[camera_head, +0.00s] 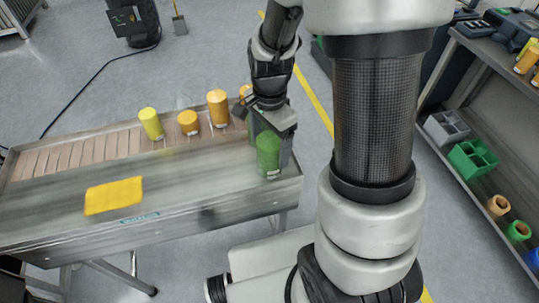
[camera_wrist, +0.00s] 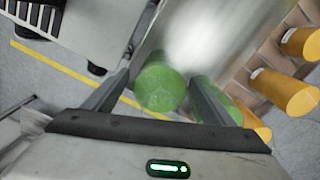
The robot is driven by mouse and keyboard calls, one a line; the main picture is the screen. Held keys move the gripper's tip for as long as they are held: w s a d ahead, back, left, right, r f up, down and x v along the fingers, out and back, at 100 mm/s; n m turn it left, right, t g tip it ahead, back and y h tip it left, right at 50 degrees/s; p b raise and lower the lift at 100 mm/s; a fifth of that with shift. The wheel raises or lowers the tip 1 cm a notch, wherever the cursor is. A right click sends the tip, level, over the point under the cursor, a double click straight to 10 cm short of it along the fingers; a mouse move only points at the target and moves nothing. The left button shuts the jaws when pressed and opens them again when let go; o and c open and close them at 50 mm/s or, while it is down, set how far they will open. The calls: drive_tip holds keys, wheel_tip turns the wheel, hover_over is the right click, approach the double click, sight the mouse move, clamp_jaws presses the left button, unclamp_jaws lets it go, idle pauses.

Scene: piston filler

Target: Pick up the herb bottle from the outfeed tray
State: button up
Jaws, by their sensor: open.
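A green bottle (camera_head: 268,157), which looks like the herb bottle, stands at the right end of the steel outfeed tray (camera_head: 190,175). My gripper (camera_head: 270,145) reaches down over it. In the wrist view the green bottle (camera_wrist: 160,87) is between the fingertips of my open gripper (camera_wrist: 160,80), with the left finger close to its side. I cannot tell whether either finger touches it. A second green shape (camera_wrist: 218,88) shows beside and behind the right finger, partly hidden.
Yellow (camera_head: 151,124) and orange (camera_head: 218,109) bottles stand along the tray's slatted back strip (camera_head: 75,153). A yellow plate (camera_head: 114,196) lies at the tray's left. A shelf with a green bin (camera_head: 473,160) stands at right. The tray's middle is clear.

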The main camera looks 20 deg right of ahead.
drive_tip(key=c, duration=1.6)
drive_tip(key=shift+c, duration=0.2)
